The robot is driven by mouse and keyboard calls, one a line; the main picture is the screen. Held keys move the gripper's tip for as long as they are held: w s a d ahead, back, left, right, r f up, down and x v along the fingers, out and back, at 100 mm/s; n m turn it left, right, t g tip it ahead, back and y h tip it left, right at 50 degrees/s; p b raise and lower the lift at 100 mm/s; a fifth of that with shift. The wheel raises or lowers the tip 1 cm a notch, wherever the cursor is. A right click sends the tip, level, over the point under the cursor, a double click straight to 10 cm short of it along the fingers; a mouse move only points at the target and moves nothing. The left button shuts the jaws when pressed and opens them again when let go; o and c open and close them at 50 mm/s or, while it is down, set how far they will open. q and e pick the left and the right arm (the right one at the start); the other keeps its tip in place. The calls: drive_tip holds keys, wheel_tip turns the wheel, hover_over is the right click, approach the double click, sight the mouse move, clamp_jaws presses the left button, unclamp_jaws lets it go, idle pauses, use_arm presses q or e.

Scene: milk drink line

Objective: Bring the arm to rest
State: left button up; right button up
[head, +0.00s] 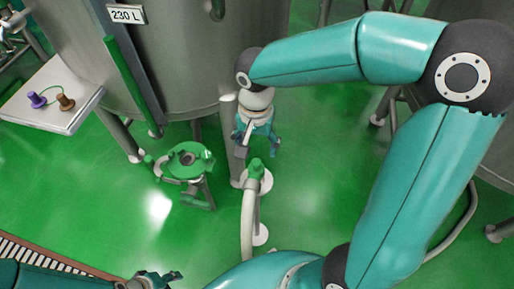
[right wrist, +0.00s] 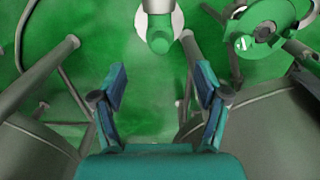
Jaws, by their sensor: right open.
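My right arm arches in from the right in the head view, and its gripper (head: 258,140) points down beside the tank, above the green floor. The right wrist view shows the same gripper (right wrist: 161,84) with its two fingers apart and nothing between them. My left gripper (head: 158,279) shows only in part at the bottom edge of the head view, low and at the left. Whether its fingers are open or shut is not clear.
A tank (head: 190,60) marked 230 L stands behind the right gripper. A green-topped stand (head: 188,160) and a hose with a green end (head: 256,172) are close by. A white tray (head: 72,118) holds purple and brown pieces. Open green floor (head: 110,215) lies at left.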

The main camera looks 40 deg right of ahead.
drive_tip(key=shift+r, duration=0.1)
idle(0.4)
drive_tip(key=shift+d+r+p, duration=0.15)
drive_tip(key=shift+p, duration=0.15)
drive_tip(key=s+a+f+n+g+y+p, duration=0.3)
drive_tip(key=s+a+f+g+y+p, duration=0.15)
drive_tip(key=s+a+f+p, duration=0.8)
drive_tip(key=w+d+f+n+t+b, duration=0.1)
drive_tip(key=w+f+n+t, duration=0.3)
drive_tip(key=t, duration=0.1)
drive_tip(key=shift+f+n, duration=0.35)
drive_tip(key=shift+n, duration=0.05)
